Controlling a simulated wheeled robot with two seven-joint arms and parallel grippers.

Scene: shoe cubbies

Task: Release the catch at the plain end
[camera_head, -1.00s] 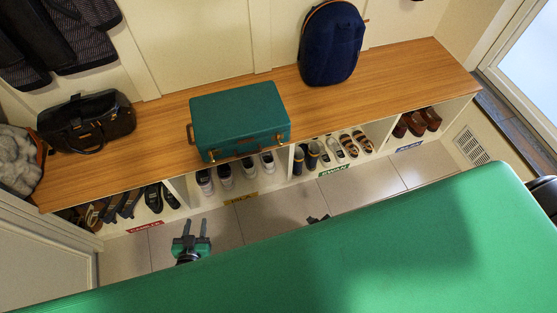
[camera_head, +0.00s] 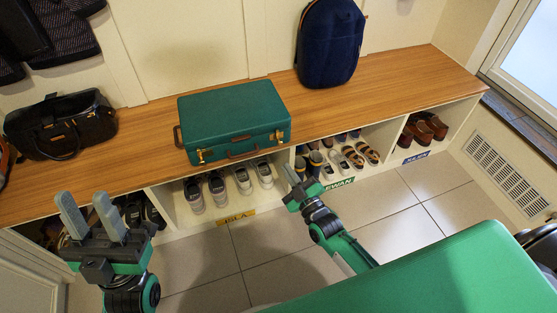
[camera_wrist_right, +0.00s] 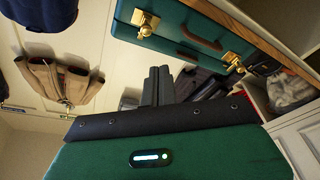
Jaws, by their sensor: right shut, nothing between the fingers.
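The green suitcase (camera_head: 235,115) lies closed on the wooden bench. Its left end has a side handle (camera_head: 178,137); its right end is plain. On its front are a brass catch near the plain end (camera_head: 279,134), another near the handled end (camera_head: 201,156), and a carrying handle between. The right wrist view shows the plain-end catch (camera_wrist_right: 145,22) and the other catch (camera_wrist_right: 233,62). My right gripper (camera_head: 290,178) is shut and empty, below and apart from the plain-end catch; its fingers (camera_wrist_right: 157,85) also show in the wrist view. My left gripper (camera_head: 90,207) is open and empty, lower left.
A navy backpack (camera_head: 331,45) stands right of the suitcase, and a black bag (camera_head: 62,125) sits to its left. Shoes fill the cubbies below, including sneakers (camera_head: 230,183) under the suitcase. The tiled floor (camera_head: 410,205) in front is clear.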

